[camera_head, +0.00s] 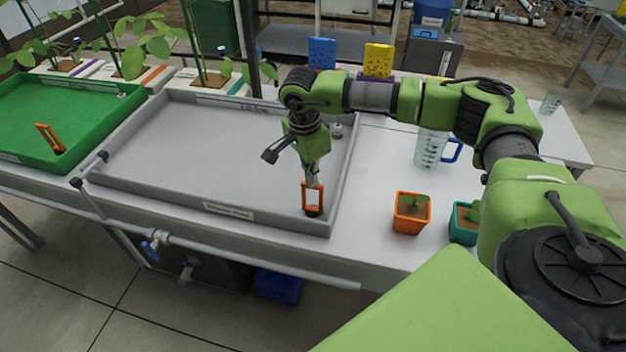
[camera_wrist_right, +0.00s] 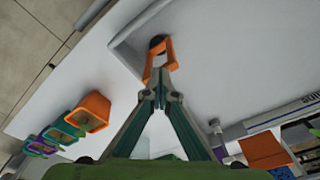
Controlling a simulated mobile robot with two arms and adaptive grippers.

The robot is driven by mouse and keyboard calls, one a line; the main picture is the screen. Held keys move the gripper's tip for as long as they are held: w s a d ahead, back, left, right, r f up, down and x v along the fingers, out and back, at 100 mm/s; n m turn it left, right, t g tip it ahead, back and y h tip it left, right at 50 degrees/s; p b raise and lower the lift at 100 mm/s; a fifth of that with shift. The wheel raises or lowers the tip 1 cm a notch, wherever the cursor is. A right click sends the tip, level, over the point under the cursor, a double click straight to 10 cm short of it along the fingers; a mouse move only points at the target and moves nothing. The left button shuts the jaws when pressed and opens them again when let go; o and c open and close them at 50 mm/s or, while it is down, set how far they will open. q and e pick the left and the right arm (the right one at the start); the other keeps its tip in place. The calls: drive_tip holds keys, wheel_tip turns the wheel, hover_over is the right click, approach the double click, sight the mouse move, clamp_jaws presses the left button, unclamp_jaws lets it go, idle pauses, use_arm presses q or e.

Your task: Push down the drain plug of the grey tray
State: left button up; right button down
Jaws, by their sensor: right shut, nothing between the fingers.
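The grey tray (camera_head: 200,150) lies on the white bench, and its floor fills much of the right wrist view (camera_wrist_right: 235,65). Its drain plug (camera_head: 312,197), an orange loop handle on a dark base, stands in the near right corner. The plug also shows in the right wrist view (camera_wrist_right: 170,50), with the dark round base beyond the handle. My right gripper (camera_head: 309,182) points down over the plug, fingers shut and empty. In the right wrist view its fingertips (camera_wrist_right: 160,88) are at the handle's top; I cannot tell whether they touch it. My left gripper is not in view.
A green tray (camera_head: 75,110) with another orange-handled plug (camera_head: 50,138) is at left. Right of the grey tray stand an orange pot (camera_head: 411,212), a teal pot (camera_head: 463,222) and a clear jug (camera_head: 430,148). A grey pipe (camera_head: 230,258) runs along the front.

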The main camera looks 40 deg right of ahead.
drive_tip(key=shift+s+a+f, duration=0.1)
drive_tip(key=shift+s+f, duration=0.25)
drive_tip(key=shift+f, duration=0.3)
drive_tip(key=shift+a+r, duration=0.2)
drive_tip(key=shift+a, duration=0.4)
drive_tip(key=shift+a+r, duration=0.15)
drive_tip(key=shift+a, duration=0.45)
wheel_tip(320, 180, up, 12)
drive_tip(key=a, duration=0.2)
drive_tip(key=shift+w, duration=0.35)
drive_tip(key=shift+a+r, duration=0.1)
